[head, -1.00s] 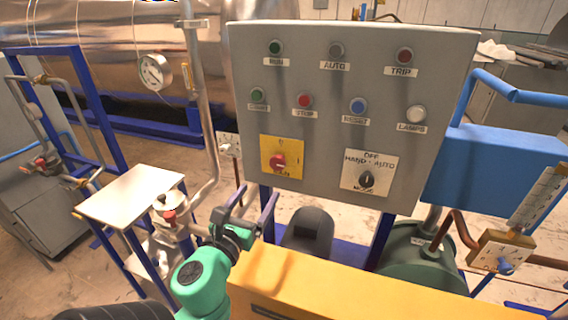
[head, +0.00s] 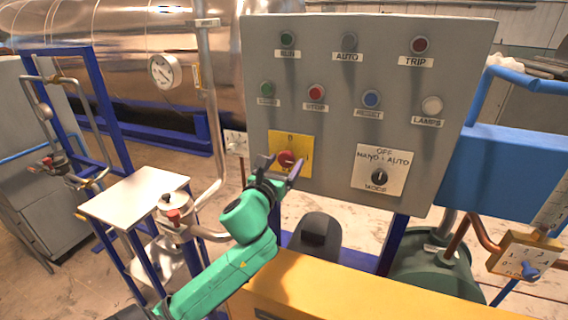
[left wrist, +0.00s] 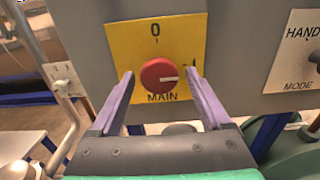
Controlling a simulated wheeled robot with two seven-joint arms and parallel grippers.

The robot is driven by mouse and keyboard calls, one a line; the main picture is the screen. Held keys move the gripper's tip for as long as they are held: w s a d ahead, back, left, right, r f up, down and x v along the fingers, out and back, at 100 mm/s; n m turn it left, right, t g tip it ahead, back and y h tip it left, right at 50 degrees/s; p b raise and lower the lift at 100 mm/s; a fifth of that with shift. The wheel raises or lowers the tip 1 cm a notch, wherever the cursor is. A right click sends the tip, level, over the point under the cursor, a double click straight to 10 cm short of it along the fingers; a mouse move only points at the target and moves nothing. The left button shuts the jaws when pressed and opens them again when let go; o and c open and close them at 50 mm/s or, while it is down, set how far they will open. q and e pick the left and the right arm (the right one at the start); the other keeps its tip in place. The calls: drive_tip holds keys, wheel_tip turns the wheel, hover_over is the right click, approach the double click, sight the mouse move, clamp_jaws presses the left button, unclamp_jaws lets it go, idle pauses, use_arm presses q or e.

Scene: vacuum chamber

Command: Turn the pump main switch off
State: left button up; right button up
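The pump main switch is a red round knob (head: 286,159) on a yellow plate (head: 304,142) at the lower left of the grey control panel (head: 330,130). In the left wrist view the red knob (left wrist: 159,76) has a white mark pointing right, toward the "I"; "0" is at the top of the plate and "MAIN" below. My left gripper (head: 279,168) is open in front of the knob, with its purple fingers (left wrist: 160,88) to either side of it in the picture. I cannot tell if they touch it. My right gripper is not in view.
The mode selector (head: 379,177) sits to the right on a white plate. Lamps and buttons fill the panel above. A yellow surface (head: 370,290) lies below the panel, and a small white table (head: 135,195) stands left.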

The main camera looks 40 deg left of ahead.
use_arm(q)
drive_tip(key=c, duration=1.1)
drive_tip(key=shift+n, duration=0.3)
drive_tip(key=n+p, duration=0.1)
drive_tip(key=n, duration=0.2)
drive_tip(key=shift+n, duration=0.3)
drive_tip(key=n+p, duration=0.1)
drive_tip(key=n, duration=0.3)
drive_tip(key=shift+n+p, duration=0.3)
drive_tip(key=n+p, duration=0.1)
drive_tip(key=n, duration=0.4)
drive_tip(key=shift+d+r, duration=0.1)
drive_tip(key=shift+n+p, duration=0.4)
drive_tip(key=shift+n, duration=1.7)
